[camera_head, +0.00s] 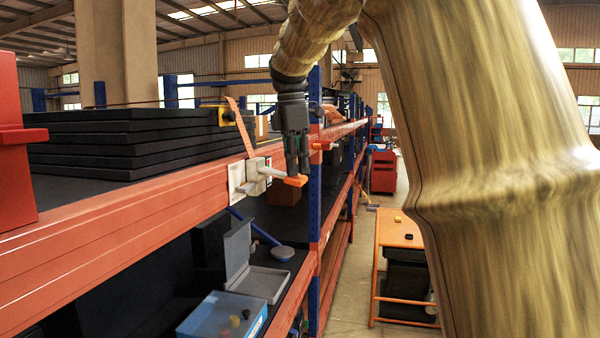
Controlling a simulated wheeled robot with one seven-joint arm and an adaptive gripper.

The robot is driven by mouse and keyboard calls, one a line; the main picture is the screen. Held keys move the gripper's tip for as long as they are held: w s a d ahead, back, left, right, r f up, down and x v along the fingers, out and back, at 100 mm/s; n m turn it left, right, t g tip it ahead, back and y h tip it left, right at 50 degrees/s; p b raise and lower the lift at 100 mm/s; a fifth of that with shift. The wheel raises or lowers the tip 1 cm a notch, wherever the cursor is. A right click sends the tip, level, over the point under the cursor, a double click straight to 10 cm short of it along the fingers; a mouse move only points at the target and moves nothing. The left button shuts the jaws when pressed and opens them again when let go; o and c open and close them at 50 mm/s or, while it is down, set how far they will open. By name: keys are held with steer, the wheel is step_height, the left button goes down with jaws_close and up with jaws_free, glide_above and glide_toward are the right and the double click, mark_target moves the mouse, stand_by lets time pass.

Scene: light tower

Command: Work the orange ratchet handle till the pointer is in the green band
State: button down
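The ratchet is a pale grey block (254,177) on the front of the orange shelf beam, at the end of an orange strap (240,127). Its handle is a light lever reaching right, with an orange end (296,181). My gripper (297,170) points down, with its dark fingertips right at or just above the orange end. I cannot tell whether they touch it or how wide they are apart. A small patch of green shows beside the block, partly hidden; the pointer is too small to make out.
Dark slabs (130,140) are stacked on the shelf under the strap. A red object (15,150) stands at the left. Below are an open grey box (255,280) and a blue bin (220,318). A blue upright (314,200) stands close right of the handle. An orange table (398,230) is in the aisle.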

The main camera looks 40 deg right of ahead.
mark_target(283, 176)
steer(key=f, duration=0.1)
steer(key=w+f, duration=0.1)
steer(key=shift+f, duration=0.3)
steer(key=shift+w, duration=0.2)
steer(key=shift+s+r, duration=0.15)
steer(key=shift+r, duration=0.1)
steer(key=shift+a+r+p, duration=0.25)
steer(key=shift+a+p, duration=0.1)
steer(key=shift+p, duration=0.1)
steer(key=shift+w+a, duration=0.5)
steer(key=shift+a, duration=0.35)
steer(key=shift+s+a+r, duration=0.1)
steer(key=shift+a+r, duration=0.1)
steer(key=shift+a, duration=0.15)
steer(key=shift+r, duration=0.5)
step_height(283, 176, up, 11)
steer(key=a, duration=0.1)
steer(key=shift+w, duration=0.2)
